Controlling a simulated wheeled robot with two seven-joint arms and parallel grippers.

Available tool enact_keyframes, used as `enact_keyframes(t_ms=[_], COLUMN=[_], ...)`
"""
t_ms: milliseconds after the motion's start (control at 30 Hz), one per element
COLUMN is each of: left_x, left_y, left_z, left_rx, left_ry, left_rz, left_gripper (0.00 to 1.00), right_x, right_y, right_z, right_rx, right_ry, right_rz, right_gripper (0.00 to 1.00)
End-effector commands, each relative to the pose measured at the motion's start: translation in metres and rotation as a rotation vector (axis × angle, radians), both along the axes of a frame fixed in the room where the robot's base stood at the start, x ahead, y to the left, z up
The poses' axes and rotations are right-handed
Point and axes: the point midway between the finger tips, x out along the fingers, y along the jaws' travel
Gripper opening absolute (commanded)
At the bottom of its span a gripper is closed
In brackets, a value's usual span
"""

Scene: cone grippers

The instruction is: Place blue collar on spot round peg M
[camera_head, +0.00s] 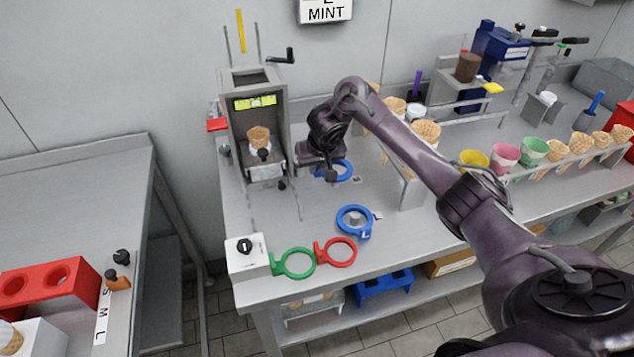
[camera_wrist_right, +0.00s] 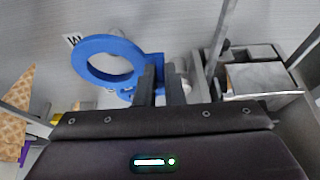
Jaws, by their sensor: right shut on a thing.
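My right gripper (camera_head: 331,174) is shut on a blue collar (camera_head: 345,170), a flat ring with a tab. The wrist view shows the tab between the two fingers (camera_wrist_right: 165,72) and the ring (camera_wrist_right: 82,62) out to the left. The ring is over or close to the counter beside a small label (camera_wrist_right: 72,40) that reads as an upside-down M. Whether the ring is around a peg or above it I cannot tell; the arm hides part of it. A second blue collar (camera_head: 341,226) sits around a grey peg (camera_head: 355,219) nearer the front. My left gripper is not in view.
A grey press machine (camera_head: 225,110) holding a cone stands left of the gripper. Green (camera_head: 284,270) and red (camera_head: 325,259) collars lie near the front edge. A cone rack (camera_head: 410,190) stands to the right. Counter between the blue collars is clear.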

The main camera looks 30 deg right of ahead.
Motion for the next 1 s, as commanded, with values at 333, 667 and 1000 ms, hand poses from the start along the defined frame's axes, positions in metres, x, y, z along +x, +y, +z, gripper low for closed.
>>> enact_keyframes(t_ms=[333, 667, 1000], left_x=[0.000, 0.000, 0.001], left_y=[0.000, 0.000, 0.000], left_z=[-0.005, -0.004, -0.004], left_rx=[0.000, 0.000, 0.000], left_ry=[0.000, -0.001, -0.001], left_rz=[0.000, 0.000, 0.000], left_gripper=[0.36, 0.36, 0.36], right_x=[-0.001, -0.001, -0.001], right_y=[0.000, 0.000, 0.000], right_z=[-0.040, -0.043, -0.043], right_rx=[-0.001, -0.001, 0.000], right_ry=[0.002, 0.002, 0.002], right_rz=[0.001, 0.001, 0.001], right_gripper=[0.00, 0.00, 0.30])
